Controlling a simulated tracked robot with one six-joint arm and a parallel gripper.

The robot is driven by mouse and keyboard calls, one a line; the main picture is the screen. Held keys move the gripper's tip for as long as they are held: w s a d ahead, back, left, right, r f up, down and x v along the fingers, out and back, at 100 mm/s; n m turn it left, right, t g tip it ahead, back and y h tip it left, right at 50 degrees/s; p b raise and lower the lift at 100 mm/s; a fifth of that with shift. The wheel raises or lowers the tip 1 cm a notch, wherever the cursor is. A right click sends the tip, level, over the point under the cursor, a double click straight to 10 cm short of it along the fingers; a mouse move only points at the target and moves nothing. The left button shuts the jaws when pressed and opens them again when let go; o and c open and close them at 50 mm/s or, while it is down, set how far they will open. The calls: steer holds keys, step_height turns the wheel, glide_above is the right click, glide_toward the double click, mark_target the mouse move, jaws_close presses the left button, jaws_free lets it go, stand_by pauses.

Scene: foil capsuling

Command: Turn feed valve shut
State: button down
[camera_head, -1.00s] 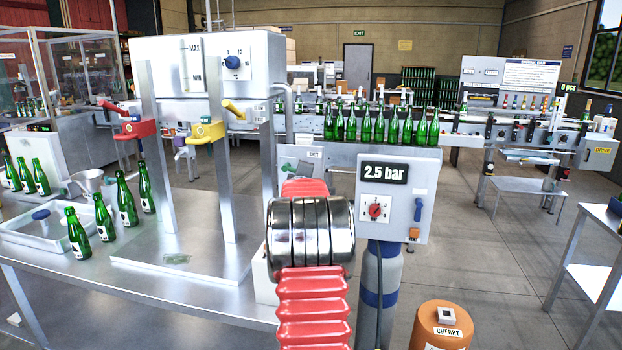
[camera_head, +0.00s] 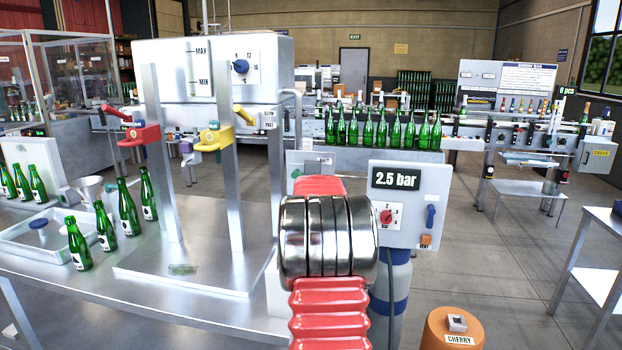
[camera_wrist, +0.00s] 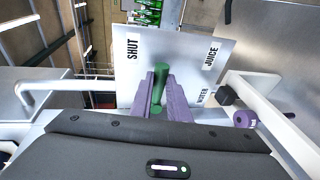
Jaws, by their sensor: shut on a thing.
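The feed valve has a green handle (camera_wrist: 160,72), seen in the wrist view against a pale plate (camera_wrist: 190,62). The plate is lettered SHUT on the left, JUICE on the upper right and WATER on the lower right. The handle points up in the picture, between SHUT and JUICE and on neither word. My gripper (camera_wrist: 160,84) has purple fingers on both sides of the handle and is shut on it. In the head view my red and chrome arm hides the gripper and most of the valve area.
A pressure panel (camera_head: 408,240) reading 2.5 bar stands just right of my arm. A steel filling stand with a red tap (camera_head: 139,134) and a yellow tap (camera_head: 213,138) is to the left. Green bottles (camera_head: 78,243) stand on the bench. An orange drum (camera_head: 440,325) is at lower right.

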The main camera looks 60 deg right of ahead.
steer(key=c, duration=1.8)
jaws_free()
steer(key=shift+w+f, duration=0.1)
steer(key=shift+w, duration=0.1)
steer(key=shift+c, duration=0.2)
steer(key=shift+o, duration=0.8)
steer(key=shift+s, duration=0.15)
steer(key=v, duration=1.3)
steer(key=shift+a, duration=0.4)
steer(key=shift+s, duration=0.15)
